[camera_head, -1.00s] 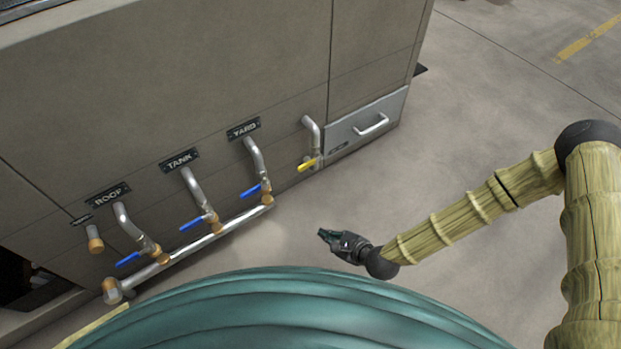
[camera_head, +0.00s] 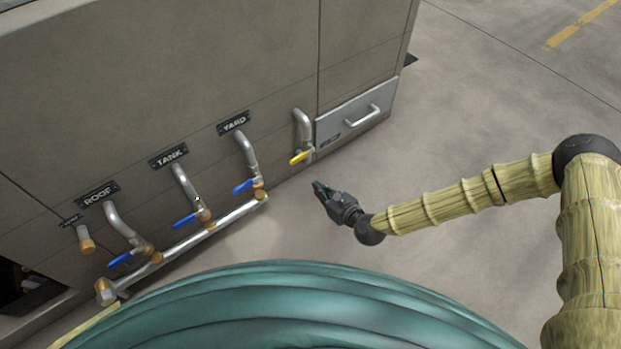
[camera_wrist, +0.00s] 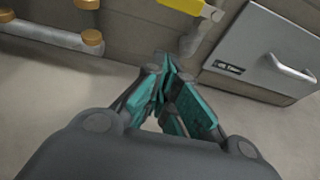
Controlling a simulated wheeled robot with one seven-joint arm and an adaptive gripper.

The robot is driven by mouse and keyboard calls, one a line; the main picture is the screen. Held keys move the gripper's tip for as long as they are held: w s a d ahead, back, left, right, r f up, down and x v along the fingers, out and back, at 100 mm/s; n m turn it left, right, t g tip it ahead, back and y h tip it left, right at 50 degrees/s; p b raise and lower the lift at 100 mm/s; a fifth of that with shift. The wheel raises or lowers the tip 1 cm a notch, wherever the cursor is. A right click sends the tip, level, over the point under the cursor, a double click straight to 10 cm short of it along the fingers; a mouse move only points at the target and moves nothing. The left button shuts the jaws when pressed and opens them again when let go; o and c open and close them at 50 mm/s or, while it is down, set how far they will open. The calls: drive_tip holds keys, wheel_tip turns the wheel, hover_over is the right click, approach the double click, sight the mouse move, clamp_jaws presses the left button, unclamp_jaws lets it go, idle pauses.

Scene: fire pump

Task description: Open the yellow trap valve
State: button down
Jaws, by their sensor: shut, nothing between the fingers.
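The trap valve's yellow handle (camera_head: 300,157) sits low on the grey cabinet wall, on a short silver pipe (camera_head: 303,125) right of the YARD pipe. In the wrist view the yellow handle (camera_wrist: 190,6) is at the top edge, partly cut off, beyond my fingertips. My gripper (camera_head: 319,188) is just below and right of the handle, in front of the wall, and apart from it. In the wrist view its teal-padded fingers (camera_wrist: 165,68) come together at the tips and hold nothing.
Blue-handled valves stand left under the labels ROOF (camera_head: 98,195), TANK (camera_head: 169,156) and YARD (camera_head: 233,122), joined by a silver pipe (camera_head: 190,243) near the floor. A grey drawer (camera_head: 355,115) with a protruding handle is right of the trap valve. Open floor (camera_head: 450,130) lies right.

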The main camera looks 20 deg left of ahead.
sight(303, 156)
drive_tip(key=w+a+b, duration=0.5)
drive_tip(key=a, duration=0.2)
drive_tip(key=shift+w+r, duration=0.25)
drive_tip(key=shift+r, duration=0.2)
drive_tip(key=shift+d, duration=0.15)
idle(0.5)
